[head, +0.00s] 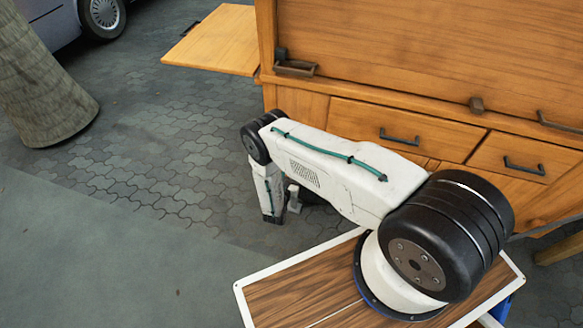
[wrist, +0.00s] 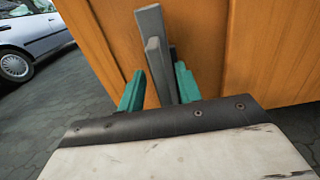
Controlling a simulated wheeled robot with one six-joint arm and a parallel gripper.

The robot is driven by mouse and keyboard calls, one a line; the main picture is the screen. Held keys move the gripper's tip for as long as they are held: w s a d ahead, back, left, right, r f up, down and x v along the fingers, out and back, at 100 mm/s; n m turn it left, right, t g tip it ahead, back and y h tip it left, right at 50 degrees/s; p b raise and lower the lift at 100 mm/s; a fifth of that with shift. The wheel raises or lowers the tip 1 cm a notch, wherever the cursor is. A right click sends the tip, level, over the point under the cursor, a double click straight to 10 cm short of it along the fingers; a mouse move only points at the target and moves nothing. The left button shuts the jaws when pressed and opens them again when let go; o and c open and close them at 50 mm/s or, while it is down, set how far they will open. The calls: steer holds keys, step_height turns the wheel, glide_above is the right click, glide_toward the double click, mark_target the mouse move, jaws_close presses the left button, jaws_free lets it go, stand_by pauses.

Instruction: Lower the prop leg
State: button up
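In the wrist view, the two green fingers of my gripper (wrist: 160,85) stand apart. Grey bars (wrist: 152,28), one longer and one shorter, show between and beyond them against the orange wood; they look like the prop leg, but I cannot be sure. Orange shows between the left finger and the shorter bar, so the gripper looks open. I cannot tell whether the right finger touches a bar. In the head view my arm hides the fingertips. A small pale upright piece (head: 293,198) shows beside my wrist; I cannot tell what it is.
A large wooden cart (head: 420,45) with drawers (head: 388,130) and dark handles fills the right. A wooden flap (head: 217,40) sticks out at its left. A trunk (head: 38,80) and a parked car (head: 100,15) stand at the upper left. The paving on the left is clear.

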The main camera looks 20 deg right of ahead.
steer(key=shift+v, duration=2.6)
steer(key=shift+a, duration=0.1)
